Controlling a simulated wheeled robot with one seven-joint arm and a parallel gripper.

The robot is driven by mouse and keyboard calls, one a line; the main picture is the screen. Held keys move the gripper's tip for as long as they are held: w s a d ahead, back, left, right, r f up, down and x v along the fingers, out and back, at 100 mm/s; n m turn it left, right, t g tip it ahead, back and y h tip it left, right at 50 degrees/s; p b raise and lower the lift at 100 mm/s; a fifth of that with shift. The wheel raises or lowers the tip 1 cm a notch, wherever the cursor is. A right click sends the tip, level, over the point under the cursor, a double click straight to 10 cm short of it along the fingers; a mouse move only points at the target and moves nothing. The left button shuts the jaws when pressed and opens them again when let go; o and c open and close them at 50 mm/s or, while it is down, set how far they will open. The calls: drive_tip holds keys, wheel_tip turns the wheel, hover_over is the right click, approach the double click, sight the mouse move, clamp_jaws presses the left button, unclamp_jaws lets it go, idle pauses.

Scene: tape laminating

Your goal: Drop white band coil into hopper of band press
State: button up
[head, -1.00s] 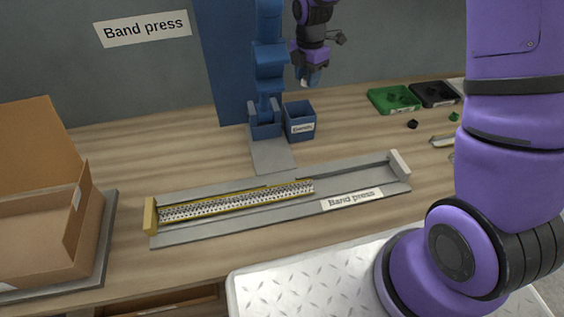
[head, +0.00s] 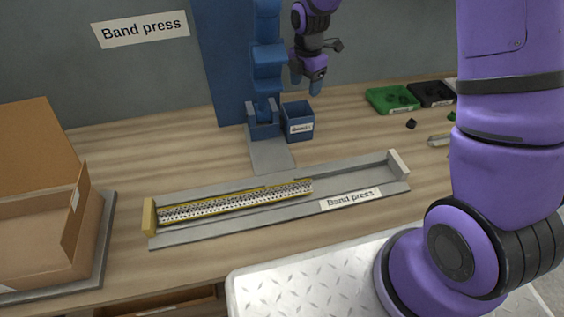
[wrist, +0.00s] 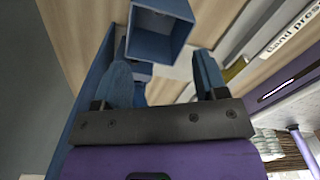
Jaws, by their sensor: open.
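The band press (head: 267,75) is a tall blue machine against the back wall. Its hopper (head: 299,130), a square blue open-topped box with a white label, stands at its right side. My gripper (head: 305,84) hangs above the hopper with its blue fingers apart and empty. In the wrist view my gripper (wrist: 163,72) shows its two fingers spread, with the hopper (wrist: 160,32) just beyond them. I do not see the white band coil in either view now.
A grey fixture (head: 360,181) holding a long perforated strip (head: 235,202) lies in front of the press. A cardboard box (head: 45,235) stands at left. Green (head: 392,99) and black (head: 432,94) trays sit at the back right. Bare wood surrounds the hopper's right side.

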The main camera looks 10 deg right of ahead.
wheel_tip(320, 180, up, 11)
idle(0.5)
idle(0.3)
drive_tip(key=s+d+r+m+t, duration=0.3)
drive_tip(key=s+d+r+m, duration=0.1)
drive_tip(key=s+r+m, duration=0.95)
drive_tip(key=s+d+r+m+t, duration=0.1)
drive_tip(key=s+m, duration=0.4)
drive_tip(key=s, duration=0.4)
drive_tip(key=s+d+r+m+t, duration=0.1)
drive_tip(key=s+m, duration=0.4)
drive_tip(key=s, duration=0.5)
drive_tip(key=shift+s+d+r, duration=0.15)
drive_tip(key=shift+s+d, duration=0.1)
drive_tip(key=shift+d, duration=0.2)
